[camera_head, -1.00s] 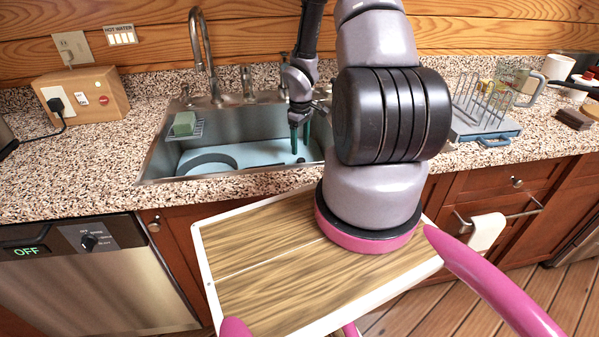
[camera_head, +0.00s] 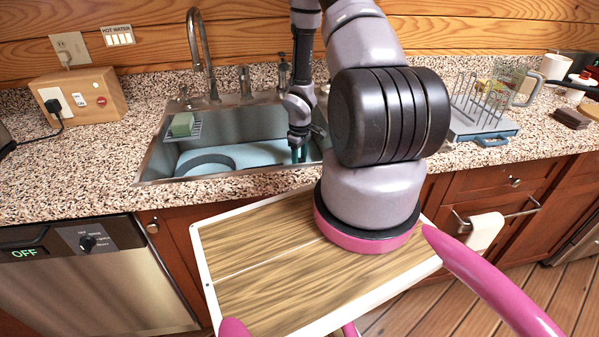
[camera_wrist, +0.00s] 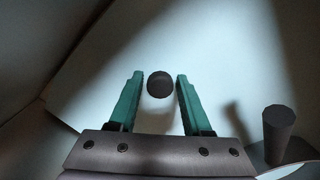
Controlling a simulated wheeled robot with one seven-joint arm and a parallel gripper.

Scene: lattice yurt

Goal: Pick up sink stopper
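The sink stopper (camera_wrist: 160,84) looks like a small dark round plug in the wrist view. It lies on a pale blue surface in the sink, between the tips of my gripper's two green fingers. My gripper (camera_wrist: 158,90) is open, with a visible gap on each side of the stopper. In the head view my gripper (camera_head: 299,155) points down into the right part of the steel sink (camera_head: 160,160). The stopper itself is hidden or too small to tell there.
A dark grey cylinder (camera_wrist: 279,124) stands at the right in the wrist view. The tall faucet (camera_head: 204,60) rises behind the sink, left of my arm. A dish rack (camera_head: 480,110) stands on the counter at right.

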